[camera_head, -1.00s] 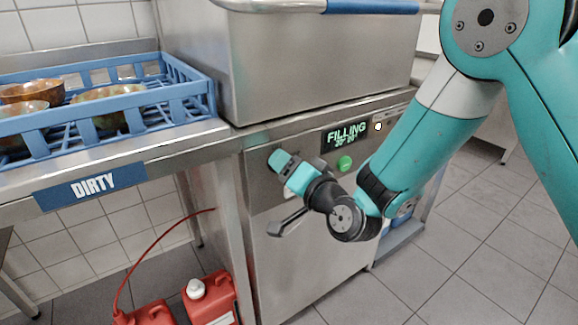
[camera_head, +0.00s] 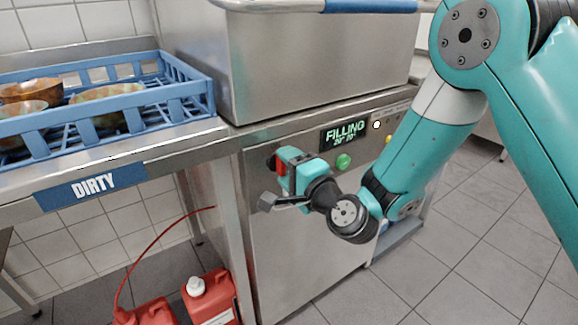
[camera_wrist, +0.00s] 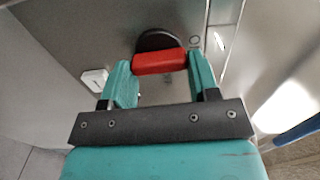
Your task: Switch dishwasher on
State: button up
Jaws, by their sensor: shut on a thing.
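The dishwasher is a steel machine with a front panel (camera_head: 258,205). Its display (camera_head: 344,133) reads "FILLING" in green, with smaller figures below. A green button (camera_head: 343,161) sits under the display. A red switch handle (camera_head: 279,166) on a dark round base is at the left of the panel; it also shows in the wrist view as a red bar (camera_wrist: 160,62), lying crosswise. My gripper (camera_head: 284,165) is at this switch. In the wrist view, its two teal fingers (camera_wrist: 160,72) are closed on the ends of the red bar.
A blue rack (camera_head: 185,98) with bowls stands on the left counter, above a "DIRTY" sign (camera_head: 92,186). Red canisters (camera_head: 211,296) with a red hose stand on the floor at lower left. A steel hood with a blue handle (camera_head: 372,7) is above the panel.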

jog(key=shift+d, duration=0.1)
dwell(0.3)
jog(key=o, duration=0.9)
